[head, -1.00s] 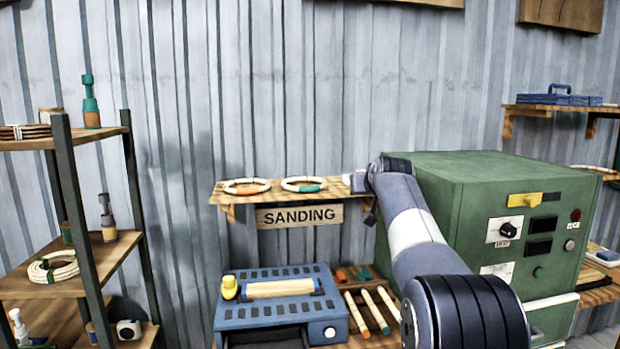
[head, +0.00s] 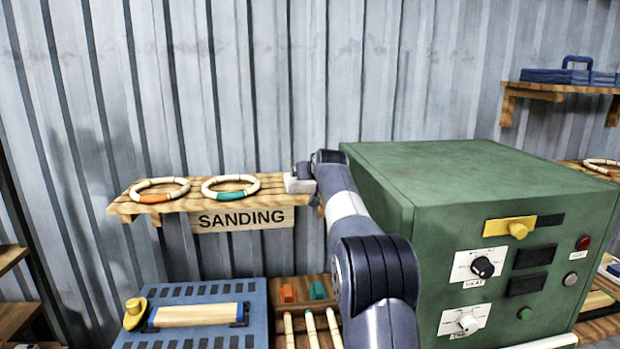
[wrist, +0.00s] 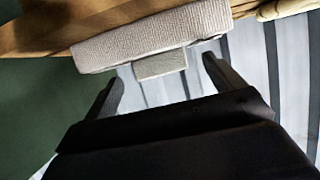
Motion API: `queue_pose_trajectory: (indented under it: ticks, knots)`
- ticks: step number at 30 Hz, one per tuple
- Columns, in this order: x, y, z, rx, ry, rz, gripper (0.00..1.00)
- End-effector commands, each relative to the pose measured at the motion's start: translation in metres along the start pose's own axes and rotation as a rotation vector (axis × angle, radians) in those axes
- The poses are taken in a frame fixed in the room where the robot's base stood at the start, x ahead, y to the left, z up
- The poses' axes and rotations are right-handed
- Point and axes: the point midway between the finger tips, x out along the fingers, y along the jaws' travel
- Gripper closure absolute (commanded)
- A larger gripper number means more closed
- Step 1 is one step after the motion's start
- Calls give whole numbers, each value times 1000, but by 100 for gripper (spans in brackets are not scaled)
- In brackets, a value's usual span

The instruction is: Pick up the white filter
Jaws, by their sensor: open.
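The white filter (head: 298,185) sits at the right end of the small wooden shelf (head: 270,190), above the SANDING sign (head: 243,218). In the wrist view it is a pale, ribbed block (wrist: 145,38) with a small grey tab (wrist: 160,64) on its near side. My gripper (wrist: 162,76) is open, with one finger to each side of the tab and the block's body just beyond the fingertips. No grasp shows. In the head view my arm hides most of the gripper, which is beside the filter.
Two cane rings, one with an orange band (head: 160,190) and one with a teal band (head: 230,187), lie left of the filter. A green control box (head: 470,185) stands close on the right of my arm. A blue slotted bench (head: 205,295) and wooden rods are below.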

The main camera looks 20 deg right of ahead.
Motion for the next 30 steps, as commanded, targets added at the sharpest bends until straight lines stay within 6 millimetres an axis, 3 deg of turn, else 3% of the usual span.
queue_pose_trajectory:
  ticks: [6,15,30]
  knots:
    - [20,0,-2,0,0,1,11]
    - [23,1,0,0,0,1,11]
    - [23,1,0,0,0,1,51]
